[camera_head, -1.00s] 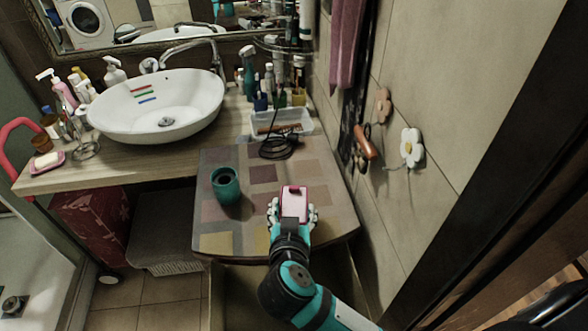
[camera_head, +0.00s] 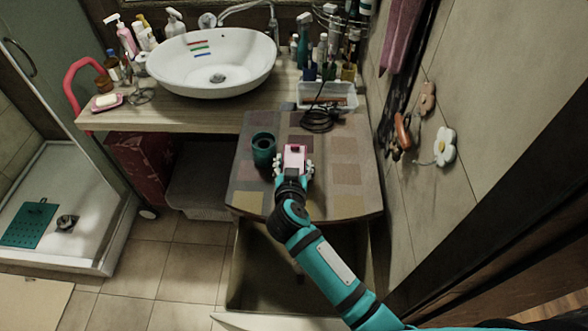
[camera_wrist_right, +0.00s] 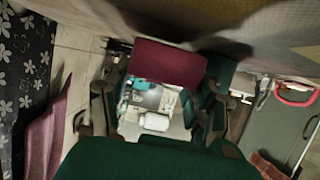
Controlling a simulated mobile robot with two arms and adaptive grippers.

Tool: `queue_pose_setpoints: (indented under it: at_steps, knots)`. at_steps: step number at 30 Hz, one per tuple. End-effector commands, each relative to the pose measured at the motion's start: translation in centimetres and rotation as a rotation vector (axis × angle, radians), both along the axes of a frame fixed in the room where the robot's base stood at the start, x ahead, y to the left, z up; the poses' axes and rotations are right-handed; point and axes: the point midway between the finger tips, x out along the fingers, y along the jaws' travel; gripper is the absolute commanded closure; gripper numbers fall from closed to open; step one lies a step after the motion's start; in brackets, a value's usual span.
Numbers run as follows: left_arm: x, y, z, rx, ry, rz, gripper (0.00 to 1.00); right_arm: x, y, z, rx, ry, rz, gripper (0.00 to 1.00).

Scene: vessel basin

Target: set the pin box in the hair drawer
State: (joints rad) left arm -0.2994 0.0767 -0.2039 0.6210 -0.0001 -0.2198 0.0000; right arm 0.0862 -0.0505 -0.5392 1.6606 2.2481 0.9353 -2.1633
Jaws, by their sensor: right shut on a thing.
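The pin box appears to be the small pink box (camera_head: 295,154) with a dark red part on top. My right gripper (camera_head: 294,166) is shut on it, over the patterned countertop to the right of the teal cup. In the right wrist view a dark red face of the box (camera_wrist_right: 170,63) shows between the fingers. I cannot tell whether the box touches the top. Below the countertop's front edge is a brownish recess (camera_head: 265,265), partly hidden by my right arm; I cannot tell whether it is the hair drawer. My left gripper is not in view.
A teal cup (camera_head: 263,149) stands close left of the box. A clear tray (camera_head: 340,92) and a black cable (camera_head: 318,119) lie behind. A white basin (camera_head: 212,65) and bottles stand farther back. The tiled wall (camera_head: 470,110) bounds the right. Floor is free at left.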

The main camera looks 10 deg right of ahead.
Motion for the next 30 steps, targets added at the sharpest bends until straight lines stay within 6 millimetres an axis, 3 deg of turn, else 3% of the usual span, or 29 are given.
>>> queue_pose_setpoints:
  at_steps: [3, 14, 15, 19, 30]
  knots:
    - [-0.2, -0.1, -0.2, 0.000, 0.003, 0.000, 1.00, 0.0, 0.0, -1.6, -0.001, 0.001, 0.000, 0.76]
    - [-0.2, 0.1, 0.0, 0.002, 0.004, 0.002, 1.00, 0.0, 0.0, -2.0, 0.000, 0.000, 0.000, 0.76]
    - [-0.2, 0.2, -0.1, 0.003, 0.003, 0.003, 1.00, 0.0, 0.0, -2.0, 0.001, 0.000, 0.000, 0.37]
    - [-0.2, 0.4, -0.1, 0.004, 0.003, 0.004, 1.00, 0.0, 0.0, -2.0, 0.000, 0.000, 0.000, 0.20]
    - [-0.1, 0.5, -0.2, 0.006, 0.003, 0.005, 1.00, -0.1, 0.1, -1.7, 0.001, 0.000, 0.001, 0.17]
